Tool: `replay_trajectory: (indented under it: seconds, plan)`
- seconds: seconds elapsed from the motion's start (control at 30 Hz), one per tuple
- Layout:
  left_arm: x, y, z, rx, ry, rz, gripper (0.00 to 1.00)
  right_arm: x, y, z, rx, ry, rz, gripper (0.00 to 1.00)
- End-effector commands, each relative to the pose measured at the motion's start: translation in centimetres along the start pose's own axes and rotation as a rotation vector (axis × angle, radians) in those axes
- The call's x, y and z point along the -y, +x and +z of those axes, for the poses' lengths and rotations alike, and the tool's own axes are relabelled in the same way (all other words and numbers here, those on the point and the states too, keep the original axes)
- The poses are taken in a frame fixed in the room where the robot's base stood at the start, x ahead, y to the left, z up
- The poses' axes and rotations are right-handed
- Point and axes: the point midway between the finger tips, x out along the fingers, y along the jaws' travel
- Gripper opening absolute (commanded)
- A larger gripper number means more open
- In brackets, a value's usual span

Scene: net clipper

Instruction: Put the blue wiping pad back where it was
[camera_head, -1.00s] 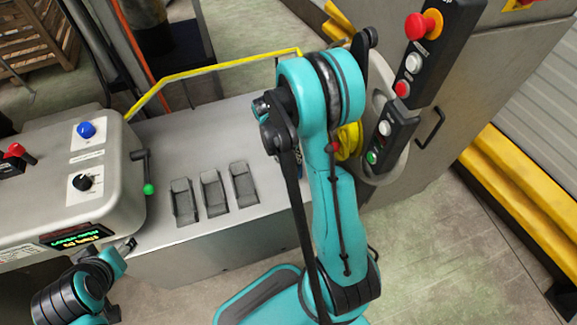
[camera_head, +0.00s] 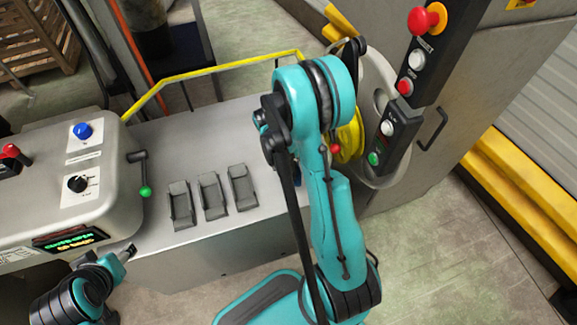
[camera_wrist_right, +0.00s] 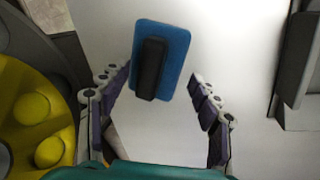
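The blue wiping pad (camera_wrist_right: 174,62), with a black handle (camera_wrist_right: 151,68) on it, shows against a pale surface in the right wrist view. My right gripper (camera_wrist_right: 162,92) is open. Its fingers stand on either side, with the pad between and just beyond the fingertips, and I see no contact. I cannot tell the gap between pad and surface. In the head view my teal right arm hides the right gripper and most or all of the pad. My left gripper (camera_head: 130,252) is at the lower left by the machine's front edge; its finger state is unclear.
Three grey holders (camera_head: 212,196) stand on the metal machine top (camera_head: 225,130). A crank with a green knob (camera_head: 145,191) is left of them. A yellow wheel (camera_head: 350,138) and a button panel (camera_head: 394,128) are close right of my right arm. A yellow rail (camera_head: 225,68) runs behind.

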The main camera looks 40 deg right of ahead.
Motion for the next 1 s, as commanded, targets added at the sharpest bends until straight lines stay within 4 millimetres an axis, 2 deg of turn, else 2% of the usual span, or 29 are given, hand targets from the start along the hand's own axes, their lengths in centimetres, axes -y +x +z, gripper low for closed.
replay_trajectory:
  seconds: [0.17,0.27,0.6,0.87,1.0]
  plan:
    - [0.0,-0.4,-0.2,0.0,0.0,0.0,0.51,-0.1,-0.7,0.0,0.0,0.0,0.0,0.63]
    - [0.0,-1.0,-0.7,0.0,0.0,0.0,0.51,-0.1,-2.3,0.0,0.0,-0.001,0.0,0.63]
    - [0.0,-3.6,-2.6,0.0,0.0,0.0,0.51,-0.1,-9.7,0.0,0.0,-0.001,0.0,0.63]
    - [0.0,-4.2,-3.0,0.0,0.0,0.0,0.51,0.0,-12.4,0.1,-0.006,-0.008,-0.005,0.63]
    - [0.0,-4.2,-3.0,0.0,0.0,0.0,0.51,0.2,-15.1,1.2,-0.057,-0.067,-0.05,0.63]
